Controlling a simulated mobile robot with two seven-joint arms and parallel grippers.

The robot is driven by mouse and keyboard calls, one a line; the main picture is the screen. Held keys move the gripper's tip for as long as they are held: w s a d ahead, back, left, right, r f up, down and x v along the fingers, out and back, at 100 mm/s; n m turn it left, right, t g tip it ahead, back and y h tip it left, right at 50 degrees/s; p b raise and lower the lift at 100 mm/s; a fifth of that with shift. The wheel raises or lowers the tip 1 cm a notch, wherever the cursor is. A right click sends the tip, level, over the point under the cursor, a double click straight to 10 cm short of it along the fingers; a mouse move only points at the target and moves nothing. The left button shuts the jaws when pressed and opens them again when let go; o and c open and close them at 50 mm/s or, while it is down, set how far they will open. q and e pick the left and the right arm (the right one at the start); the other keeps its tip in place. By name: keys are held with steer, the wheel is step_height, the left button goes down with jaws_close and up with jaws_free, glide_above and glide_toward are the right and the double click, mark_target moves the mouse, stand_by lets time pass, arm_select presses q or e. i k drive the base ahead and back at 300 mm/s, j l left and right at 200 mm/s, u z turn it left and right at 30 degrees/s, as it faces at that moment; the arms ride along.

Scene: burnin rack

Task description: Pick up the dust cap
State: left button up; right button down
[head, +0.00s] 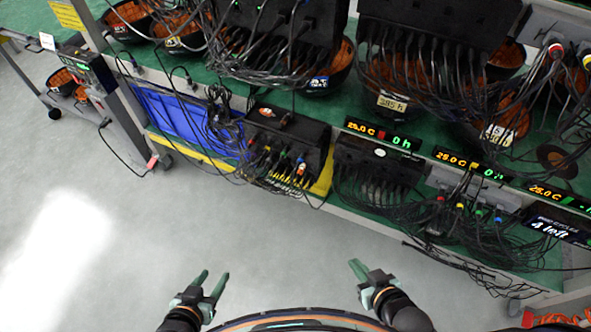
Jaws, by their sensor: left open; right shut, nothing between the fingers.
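I cannot pick out the dust cap for certain. A small dark and orange piece (287,119) lies on top of a black box (300,133) on the lower shelf, but it is too small to identify. A dark round disc (556,158) lies at the right on the green shelf. My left gripper (214,276) is open and empty over the floor at the lower middle. My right gripper (356,264) is shut and empty over the floor, to the right of it. Both are well apart from the rack.
The rack's green shelf (340,105) holds several dark bowls with orange insides and many black cables. Displays (378,134) line its front edge. Loose cables hang off the front at right. The grey floor (130,230) is clear.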

mark_target(268, 113)
steer(key=k+l, duration=0.2)
steer(key=k, duration=0.35)
steer(key=i+j, duration=0.15)
steer(key=i, duration=0.3)
steer(key=i+j, duration=0.15)
steer(key=i, duration=0.25)
steer(key=j+z, duration=0.1)
steer(key=z, duration=0.3)
steer(key=j+z, duration=0.1)
steer(key=z, duration=0.3)
steer(key=i+j+z, duration=0.1)
steer(key=z, duration=0.3)
steer(key=j+z, duration=0.1)
steer(key=z, duration=0.35)
steer(key=k+j+z, duration=0.1)
steer(key=j+z, duration=0.25)
steer(key=k+j+z, duration=0.15)
steer(key=j+z, duration=0.2)
steer(key=k+j+z, duration=0.15)
steer(key=j, duration=0.3)
steer(key=k+j+z, duration=0.2)
steer(key=j, duration=0.2)
steer(key=k, duration=0.05)
